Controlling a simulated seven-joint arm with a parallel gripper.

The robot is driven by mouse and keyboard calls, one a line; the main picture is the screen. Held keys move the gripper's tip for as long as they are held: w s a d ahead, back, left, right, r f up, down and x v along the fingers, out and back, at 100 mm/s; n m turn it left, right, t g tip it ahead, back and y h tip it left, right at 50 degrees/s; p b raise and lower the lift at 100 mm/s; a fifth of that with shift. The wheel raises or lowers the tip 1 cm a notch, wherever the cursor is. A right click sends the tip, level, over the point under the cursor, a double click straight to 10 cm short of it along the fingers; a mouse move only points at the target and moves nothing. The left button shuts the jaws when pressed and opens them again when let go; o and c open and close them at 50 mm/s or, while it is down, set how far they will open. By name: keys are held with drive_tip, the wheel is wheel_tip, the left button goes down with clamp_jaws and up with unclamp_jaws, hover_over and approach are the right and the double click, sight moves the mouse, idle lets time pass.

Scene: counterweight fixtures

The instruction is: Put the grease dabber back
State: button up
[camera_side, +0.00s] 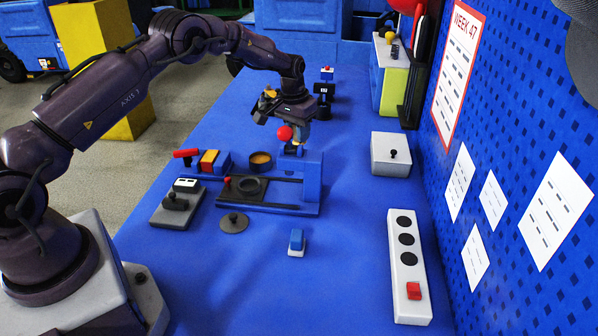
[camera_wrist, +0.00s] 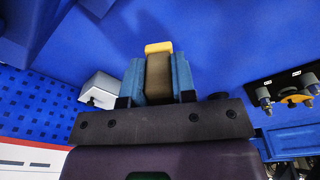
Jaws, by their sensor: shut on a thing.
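My gripper (camera_side: 296,140) is above the far right end of the blue fixture (camera_side: 311,185). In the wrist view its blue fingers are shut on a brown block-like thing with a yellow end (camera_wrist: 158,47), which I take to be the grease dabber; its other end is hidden. A red ball (camera_side: 285,133) shows beside the fingers in the side view; I cannot tell what it is attached to. A dark round pot with orange-brown content (camera_side: 261,160), perhaps grease, stands at the fixture's far edge.
Left of the pot are a yellow-and-red block (camera_side: 209,160) and a red-handled thing (camera_side: 186,153). A grey base with a black knob (camera_side: 177,205), a dark knobbed disc (camera_side: 233,222) and a small blue-and-white thing (camera_side: 297,242) lie nearer. A white box (camera_side: 390,154) and power strip (camera_side: 408,275) stand right.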

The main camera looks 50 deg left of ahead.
drive_tip(key=shift+w+d+r+m+g, duration=0.15)
drive_tip(key=shift+d+r+m, duration=0.1)
drive_tip(key=shift+r+m, duration=0.35)
drive_tip(key=shift+w+d+r+m+g, duration=0.1)
drive_tip(key=shift+d+r+m+g, duration=0.1)
drive_tip(key=shift+r+m, duration=0.35)
drive_tip(key=shift+s+f+m, duration=0.25)
drive_tip(key=shift+s+f, duration=0.05)
drive_tip(key=shift+g, duration=0.25)
wheel_tip(320, 180, down, 10)
drive_tip(key=shift+r, duration=0.15)
drive_tip(key=o, duration=0.9)
drive_tip(key=shift+o, duration=0.2)
